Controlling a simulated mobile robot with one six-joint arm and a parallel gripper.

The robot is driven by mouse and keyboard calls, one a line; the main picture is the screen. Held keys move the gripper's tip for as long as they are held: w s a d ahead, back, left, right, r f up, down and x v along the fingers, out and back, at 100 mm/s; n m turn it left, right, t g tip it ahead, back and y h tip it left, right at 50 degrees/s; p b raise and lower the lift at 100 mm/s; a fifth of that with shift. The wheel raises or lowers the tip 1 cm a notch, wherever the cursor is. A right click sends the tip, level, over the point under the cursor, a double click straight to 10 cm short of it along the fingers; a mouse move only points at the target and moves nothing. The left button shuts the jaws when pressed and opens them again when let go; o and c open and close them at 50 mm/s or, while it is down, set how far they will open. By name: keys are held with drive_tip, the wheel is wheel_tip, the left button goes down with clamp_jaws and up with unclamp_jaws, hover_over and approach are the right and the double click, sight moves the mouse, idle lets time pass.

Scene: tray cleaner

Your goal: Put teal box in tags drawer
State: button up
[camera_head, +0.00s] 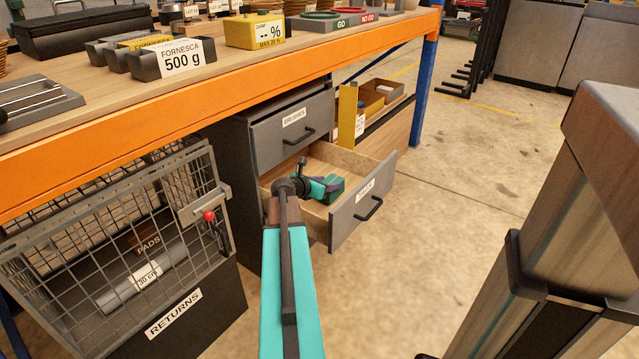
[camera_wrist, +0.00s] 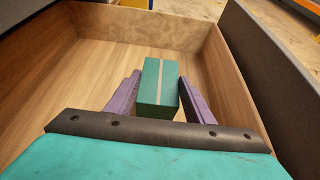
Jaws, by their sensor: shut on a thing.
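The teal box (camera_wrist: 157,85), with a pale stripe along its top, is between the two purple fingers of my gripper (camera_wrist: 160,78) in the wrist view. My gripper is shut on it. In the head view the teal box (camera_head: 334,189) shows just past my gripper (camera_head: 322,186), over the inside of the open lower drawer. The drawer's grey front (camera_head: 362,203) carries a white label that seems to read TAGS. The wooden drawer (camera_wrist: 170,30) surrounds the box in the wrist view. I cannot tell whether the box touches the drawer floor.
A shut grey drawer (camera_head: 291,128) with a white label sits directly above the open one. A wire cage (camera_head: 110,235) over a RETURNS label stands at left. The orange-edged workbench (camera_head: 210,95) overhangs the drawers.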

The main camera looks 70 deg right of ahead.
drive_tip(key=w, duration=0.1)
drive_tip(key=w+b, duration=0.1)
drive_tip(key=w+d+f, duration=0.1)
drive_tip(key=shift+w+b, duration=0.15)
drive_tip(key=shift+b, duration=0.25)
drive_tip(key=shift+f, duration=0.1)
drive_tip(key=o, duration=1.6)
drive_tip(key=shift+a+f, duration=0.1)
drive_tip(key=shift+a+r, duration=0.4)
drive_tip(key=shift+a, duration=0.05)
drive_tip(key=p+v, duration=0.3)
drive_tip(key=v, duration=0.8)
